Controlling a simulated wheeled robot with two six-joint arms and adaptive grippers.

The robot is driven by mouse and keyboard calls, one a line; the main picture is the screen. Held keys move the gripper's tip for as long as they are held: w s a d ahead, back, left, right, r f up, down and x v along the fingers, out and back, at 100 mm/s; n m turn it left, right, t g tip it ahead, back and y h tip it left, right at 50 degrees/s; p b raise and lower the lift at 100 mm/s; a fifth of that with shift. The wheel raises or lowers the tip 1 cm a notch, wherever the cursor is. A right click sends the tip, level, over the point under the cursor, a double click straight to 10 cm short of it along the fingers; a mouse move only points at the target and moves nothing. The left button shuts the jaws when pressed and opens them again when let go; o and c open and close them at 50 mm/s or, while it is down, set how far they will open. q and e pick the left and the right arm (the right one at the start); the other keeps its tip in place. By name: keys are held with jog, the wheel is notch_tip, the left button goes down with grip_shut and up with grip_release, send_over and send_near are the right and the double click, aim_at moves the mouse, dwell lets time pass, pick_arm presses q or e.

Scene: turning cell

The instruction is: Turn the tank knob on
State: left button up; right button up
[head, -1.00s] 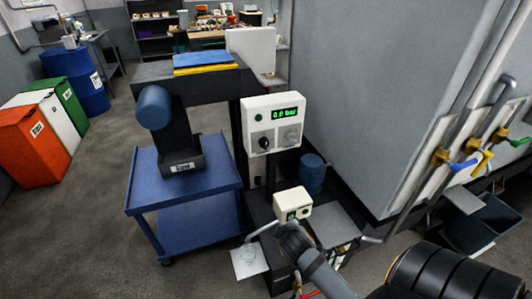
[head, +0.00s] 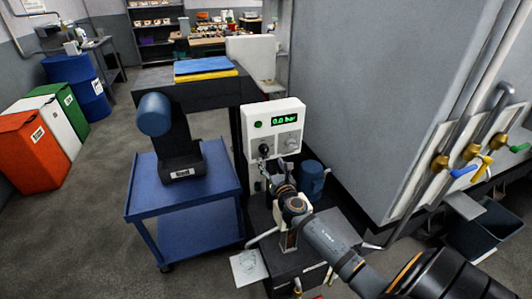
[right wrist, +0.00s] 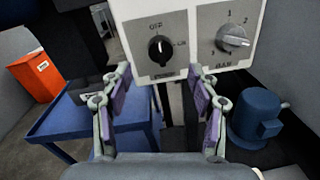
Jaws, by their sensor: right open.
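A white control panel (head: 273,122) with a green "0.0 bar" display stands at the centre of the head view. It carries a black knob (right wrist: 160,48) on a grey plate marked OFF above and apparently ON at the right. Its pointer stands up toward OFF. The label below is too blurred to read. A grey knob (right wrist: 233,38) on a numbered plate sits to its right. My right gripper (right wrist: 160,100) is open and empty, its fingers spread just below the black knob and apart from it. My left gripper is not in view.
A blue cart (head: 205,185) bearing a black device with a blue cylinder (head: 154,112) stands left of the panel. A blue motor (right wrist: 258,115) is below right of it. A large grey cabinet (head: 370,100) with coloured valve handles (head: 462,171) closes off the right.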

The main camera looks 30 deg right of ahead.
aim_at(267, 152)
jog(key=x, duration=0.7)
jog(key=shift+w+d, duration=0.1)
jog(key=shift+w, duration=0.1)
jog(key=c, duration=1.2)
jog(key=shift+m, duration=0.3)
jog(key=m, duration=0.4)
jog(key=shift+d, duration=0.1)
jog(key=m, duration=0.4)
jog(key=shift+f+m, duration=0.1)
jog(key=shift+m, duration=0.2)
jog(key=m+b, duration=0.1)
jog(key=m, duration=0.3)
jog(key=shift+s+d+g+y, duration=0.1)
jog(key=shift+g+y, duration=0.2)
jog(key=shift+y, duration=0.1)
jog(key=shift+f+m+b, duration=0.1)
jog(key=shift+m+b, duration=0.4)
jog(key=shift+m, duration=1.5)
jog(key=shift+y, duration=0.3)
